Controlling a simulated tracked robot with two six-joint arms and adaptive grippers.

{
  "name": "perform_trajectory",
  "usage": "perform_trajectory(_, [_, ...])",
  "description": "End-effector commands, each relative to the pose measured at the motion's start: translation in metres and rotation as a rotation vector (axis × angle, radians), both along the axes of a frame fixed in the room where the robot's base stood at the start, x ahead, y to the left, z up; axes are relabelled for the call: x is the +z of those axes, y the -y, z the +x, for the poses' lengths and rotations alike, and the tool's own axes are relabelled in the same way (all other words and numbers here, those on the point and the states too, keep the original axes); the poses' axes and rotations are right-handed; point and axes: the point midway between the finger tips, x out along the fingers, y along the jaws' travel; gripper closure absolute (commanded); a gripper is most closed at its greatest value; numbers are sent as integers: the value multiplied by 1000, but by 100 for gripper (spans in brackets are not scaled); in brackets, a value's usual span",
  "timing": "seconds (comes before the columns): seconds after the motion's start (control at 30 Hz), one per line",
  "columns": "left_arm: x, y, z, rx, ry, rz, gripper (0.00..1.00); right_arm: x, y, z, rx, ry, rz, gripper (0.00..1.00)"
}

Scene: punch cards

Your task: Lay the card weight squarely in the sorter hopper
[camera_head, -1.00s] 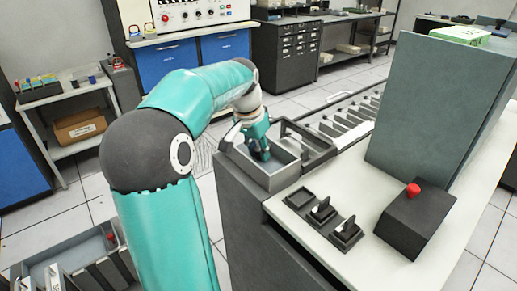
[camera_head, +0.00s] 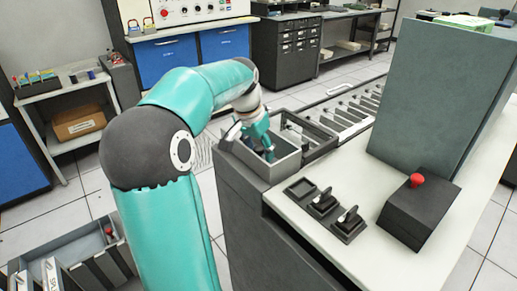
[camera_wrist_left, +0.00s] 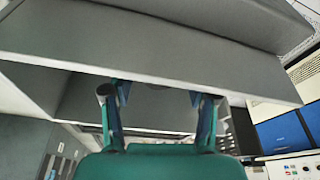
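The sorter hopper (camera_head: 286,169) is a grey open-topped box at the left end of the sorter. My left gripper (camera_head: 266,153) reaches down from above, with its fingertips inside the hopper. In the left wrist view, the two fingers (camera_wrist_left: 158,96) stand well apart, with no thing clearly visible between them. Grey hopper walls (camera_wrist_left: 150,45) fill the upper part of that view and hide what lies beyond the fingertips. I cannot make out the card weight in either view. My right gripper is not in view.
A row of card pockets (camera_head: 350,115) runs back from the hopper. Two black switches (camera_head: 335,215) and a dark box with a red button (camera_head: 417,181) sit on the sorter's white top. A tall grey-green panel (camera_head: 435,100) stands at the right.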

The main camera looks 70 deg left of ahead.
Motion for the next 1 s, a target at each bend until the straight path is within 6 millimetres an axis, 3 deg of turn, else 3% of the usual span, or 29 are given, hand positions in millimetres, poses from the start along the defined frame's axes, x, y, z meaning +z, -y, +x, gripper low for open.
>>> perform_trajectory(0.37, [7, 1, -2, 0, -1, -1, 41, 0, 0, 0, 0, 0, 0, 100])
perform_trajectory(0.8, [83, 12, -19, -1, 1, 2, 41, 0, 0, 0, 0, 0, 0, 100])
perform_trajectory(1.0, [108, 16, -25, -1, -1, 1, 41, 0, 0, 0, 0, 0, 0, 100])
